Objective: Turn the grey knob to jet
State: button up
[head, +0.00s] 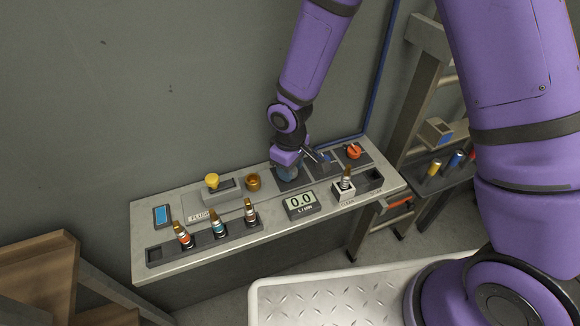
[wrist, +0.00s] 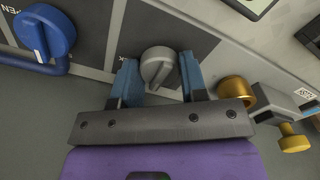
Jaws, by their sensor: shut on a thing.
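The grey knob (wrist: 158,66) sits on a dark square panel in the wrist view, with a raised ridge across its face. My gripper (wrist: 158,75) has one blue finger on each side of it and is shut on it. In the head view my gripper (head: 289,172) reaches down to the back of the console and hides the knob. The panel's lettering is mostly covered, so I cannot read which setting the knob points to.
A blue knob (wrist: 43,32) is beside the grey one. The console (head: 160,262) also carries an orange valve knob (head: 353,152), a brass cup (head: 253,182), a yellow knob (head: 212,180), a display reading 0.0 (head: 301,203) and several brass-tipped nozzles (head: 219,225).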

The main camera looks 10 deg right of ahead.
jog(key=o, duration=0.9)
notch_tip(320, 180, up, 11)
jog(key=shift+f, duration=0.1)
dwell(0.4)
jog(key=s+d+r+m+t, duration=0.1)
jog(key=s+d+r+m, duration=0.15)
jog(key=d+r, duration=0.55)
jog(key=s+d+r+m+t, duration=0.1)
jog(key=d+r+m+t, duration=0.15)
jog(key=d+r, duration=0.55)
jog(key=s+d+r+m, duration=0.1)
jog(key=s+d+r, duration=0.2)
jog(key=s, duration=0.2)
jog(key=s+d+r+m+t, duration=0.1)
jog(key=s+d+r+m, duration=0.1)
jog(key=s+d+r, duration=0.1)
jog(key=s+d+r+m, duration=0.2)
jog(key=s+r, duration=0.2)
jog(key=s, duration=0.3)
jog(key=shift+d+r+t, duration=0.35)
jog(key=shift+d+r, duration=0.05)
